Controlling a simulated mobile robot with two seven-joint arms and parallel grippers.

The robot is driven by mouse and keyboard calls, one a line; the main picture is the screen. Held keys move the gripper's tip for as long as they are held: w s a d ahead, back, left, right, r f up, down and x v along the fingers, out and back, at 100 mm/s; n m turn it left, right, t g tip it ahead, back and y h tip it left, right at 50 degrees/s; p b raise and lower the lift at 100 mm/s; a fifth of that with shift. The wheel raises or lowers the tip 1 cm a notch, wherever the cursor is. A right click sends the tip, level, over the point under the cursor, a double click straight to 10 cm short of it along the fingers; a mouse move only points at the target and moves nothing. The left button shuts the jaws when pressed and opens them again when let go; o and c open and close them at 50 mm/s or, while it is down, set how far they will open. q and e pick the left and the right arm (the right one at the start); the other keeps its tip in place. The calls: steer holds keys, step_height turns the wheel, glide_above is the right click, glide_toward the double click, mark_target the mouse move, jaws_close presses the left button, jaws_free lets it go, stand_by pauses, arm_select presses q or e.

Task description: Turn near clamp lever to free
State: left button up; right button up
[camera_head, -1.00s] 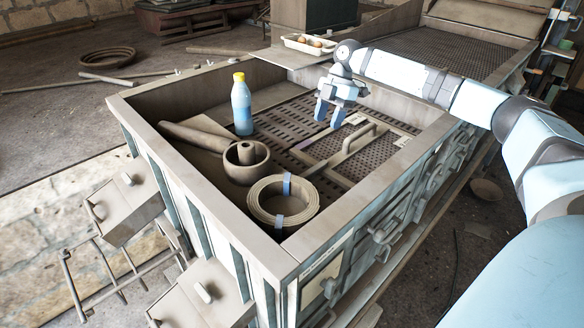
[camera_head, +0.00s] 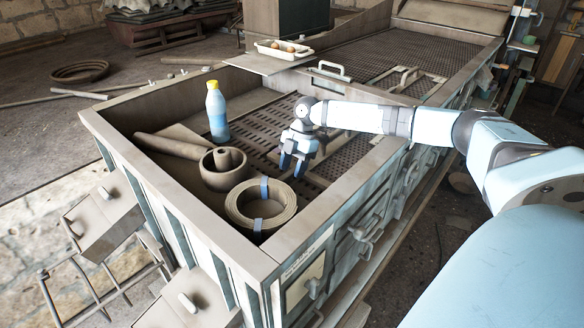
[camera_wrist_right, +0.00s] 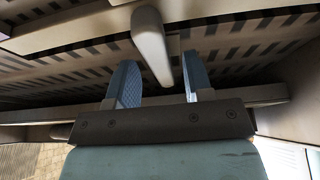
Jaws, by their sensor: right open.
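My right gripper (camera_head: 293,168) is open and points down over the slotted grate inside the large open metal box, behind the coiled belt. Its two blue fingers (camera_wrist_right: 158,84) show apart in the right wrist view. A pale bar with a rounded end, lever-like (camera_wrist_right: 151,46), lies ahead of them, lined up with the gap between the fingers. I see nothing gripped, and cannot tell whether the fingers touch the bar. In the head view the gripper and arm hide this spot, and I cannot make out the near clamp lever for certain. My left gripper is not in view.
The coiled belt (camera_head: 238,208) with blue bands stands in the box's near corner, close to the gripper. A round pot (camera_head: 214,178) and a yellow-capped blue bottle (camera_head: 218,118) are to its left. The box's rim (camera_head: 335,205) runs along the right. A white tray (camera_head: 283,50) sits behind.

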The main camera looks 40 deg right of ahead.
steer(key=shift+a+f, duration=0.15)
steer(key=shift+f, duration=0.15)
jaws_close()
